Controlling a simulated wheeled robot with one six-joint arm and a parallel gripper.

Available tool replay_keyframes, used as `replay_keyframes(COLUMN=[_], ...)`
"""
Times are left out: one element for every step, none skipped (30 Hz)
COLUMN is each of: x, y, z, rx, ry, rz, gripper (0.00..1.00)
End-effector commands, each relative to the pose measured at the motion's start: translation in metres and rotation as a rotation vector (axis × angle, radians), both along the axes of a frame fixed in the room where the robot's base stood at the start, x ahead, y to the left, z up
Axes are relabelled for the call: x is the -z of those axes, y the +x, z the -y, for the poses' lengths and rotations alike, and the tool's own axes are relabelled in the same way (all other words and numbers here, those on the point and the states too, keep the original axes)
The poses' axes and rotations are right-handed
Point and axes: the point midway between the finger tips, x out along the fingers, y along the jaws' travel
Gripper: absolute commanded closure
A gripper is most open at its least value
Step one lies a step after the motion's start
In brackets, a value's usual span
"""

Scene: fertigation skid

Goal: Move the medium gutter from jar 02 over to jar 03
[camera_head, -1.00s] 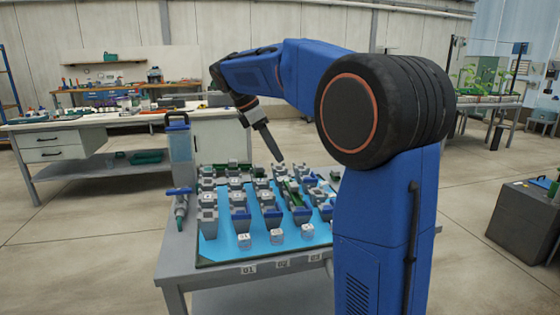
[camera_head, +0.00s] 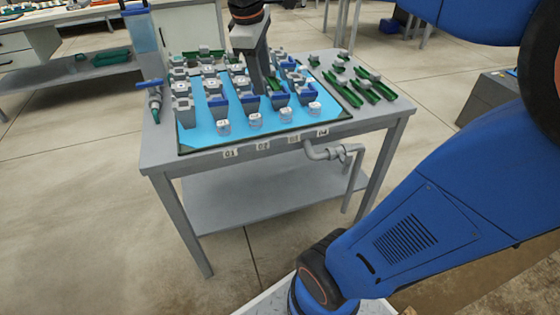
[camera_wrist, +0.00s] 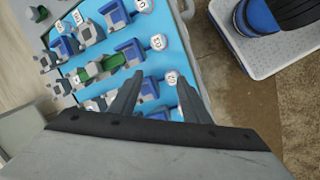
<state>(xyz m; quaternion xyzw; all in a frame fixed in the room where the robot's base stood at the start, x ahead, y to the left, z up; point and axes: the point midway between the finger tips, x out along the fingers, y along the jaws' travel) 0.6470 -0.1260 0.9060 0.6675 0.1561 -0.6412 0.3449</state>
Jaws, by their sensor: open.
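A green gutter (camera_wrist: 100,67) lies on the blue board, running to a blue block (camera_wrist: 131,52) in line with the jar marked 03 (camera_wrist: 158,41). In the head view the gutter (camera_head: 273,83) shows partly behind my gripper (camera_head: 266,86), in the row of jar 03 (camera_head: 284,115), third from left. Jar 02 (camera_head: 255,121) stands to its left; I see no green gutter in its row, though my gripper hides part of it. In the wrist view my gripper (camera_wrist: 156,97) is open and empty, its fingers apart, above the board and clear of the gutter.
Jar 01 (camera_head: 222,127) and jar 04 (camera_head: 314,109) stand at the row's ends. Grey and blue blocks crowd the board (camera_head: 200,136). Several loose green gutters (camera_head: 365,88) lie on the table's right. A clear column (camera_head: 140,32) stands at the left.

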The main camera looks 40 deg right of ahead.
Motion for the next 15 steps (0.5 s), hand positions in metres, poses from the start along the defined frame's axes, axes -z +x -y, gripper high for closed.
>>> replay_keyframes(x=[0.009,0.015,0.023,0.029,0.035,0.044,0.05,0.057,0.066,0.074,0.081,0.09,0.097,0.103,0.112], y=[-0.017,-0.025,-0.036,-0.044,-0.052,-0.063,-0.071,-0.078,-0.089,-0.096,-0.103,-0.113,-0.119,-0.125,-0.132], z=[-0.005,-0.007,-0.011,-0.014,-0.017,-0.021,-0.023,-0.026,-0.03,-0.033,-0.035,-0.039,-0.041,-0.043,-0.046], rx=[0.043,0.072,0.111,0.141,0.171,0.214,0.244,0.275,0.316,0.348,0.379,0.422,0.451,0.479,0.515], ry=[0.026,0.043,0.067,0.084,0.103,0.129,0.148,0.169,0.194,0.216,0.236,0.263,0.283,0.302,0.325], rz=[0.032,0.053,0.08,0.099,0.119,0.143,0.161,0.18,0.203,0.219,0.236,0.256,0.269,0.284,0.299], gripper=[0.57,0.57,0.57,0.57,0.57,0.57,0.57,0.57,0.57,0.57,0.57,0.57,0.57,0.57,0.57])
